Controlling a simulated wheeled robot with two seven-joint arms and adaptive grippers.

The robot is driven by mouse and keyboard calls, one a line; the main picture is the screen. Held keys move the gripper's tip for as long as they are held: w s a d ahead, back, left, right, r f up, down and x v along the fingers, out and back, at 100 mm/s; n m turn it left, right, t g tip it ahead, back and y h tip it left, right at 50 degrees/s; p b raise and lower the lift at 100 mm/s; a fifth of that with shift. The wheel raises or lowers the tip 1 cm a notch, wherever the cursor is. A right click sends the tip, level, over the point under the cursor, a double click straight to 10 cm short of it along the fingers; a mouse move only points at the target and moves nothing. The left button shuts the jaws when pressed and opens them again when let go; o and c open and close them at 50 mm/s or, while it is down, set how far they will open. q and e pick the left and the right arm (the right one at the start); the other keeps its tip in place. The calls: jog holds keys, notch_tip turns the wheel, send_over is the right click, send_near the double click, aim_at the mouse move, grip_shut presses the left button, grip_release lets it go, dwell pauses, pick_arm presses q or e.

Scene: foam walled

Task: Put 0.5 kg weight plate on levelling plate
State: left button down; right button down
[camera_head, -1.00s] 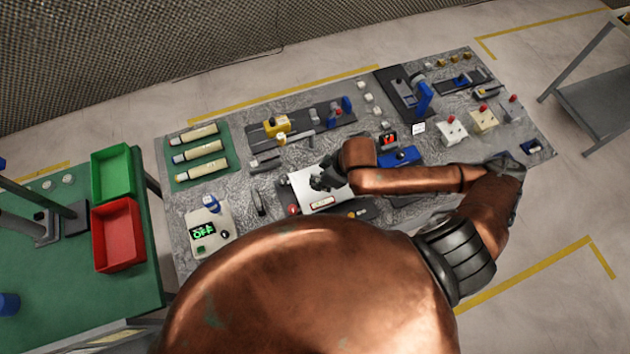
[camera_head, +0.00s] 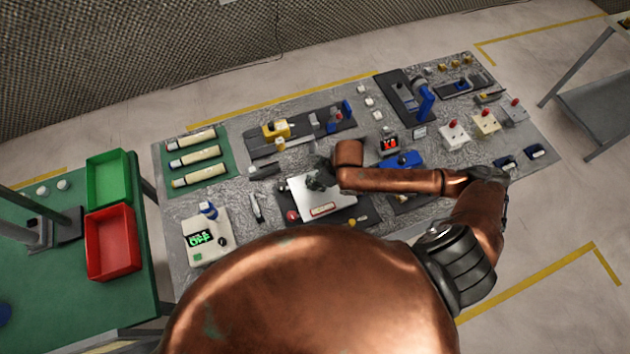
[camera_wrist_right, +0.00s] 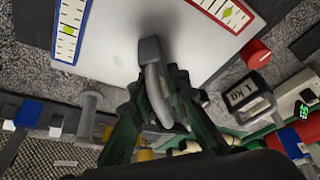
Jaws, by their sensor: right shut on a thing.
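The levelling plate (camera_head: 337,193) is a white square plate with spirit-level strips along its edges, near the front middle of the table. It fills the top of the right wrist view (camera_wrist_right: 105,40). My right gripper (camera_head: 316,182) is over its left part, pointing down. In the wrist view its green-black fingers (camera_wrist_right: 155,100) are shut on a grey piece (camera_wrist_right: 150,52), likely the 0.5 kg weight plate; its marking is hidden. I cannot tell whether this piece touches the levelling plate. My left gripper is out of view.
A dark 1 KG weight (camera_wrist_right: 244,95) stands beside the plate. A red knob (camera_head: 292,215) is at the plate's left corner. A box with a green display (camera_head: 206,238) stands further left. Fixtures crowd the table behind; my right arm crosses its right side.

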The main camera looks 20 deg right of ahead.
jog(key=c, duration=1.8)
grip_release()
jog(key=shift+f, duration=0.1)
jog(key=shift+c, duration=0.2)
jog(key=v, duration=1.2)
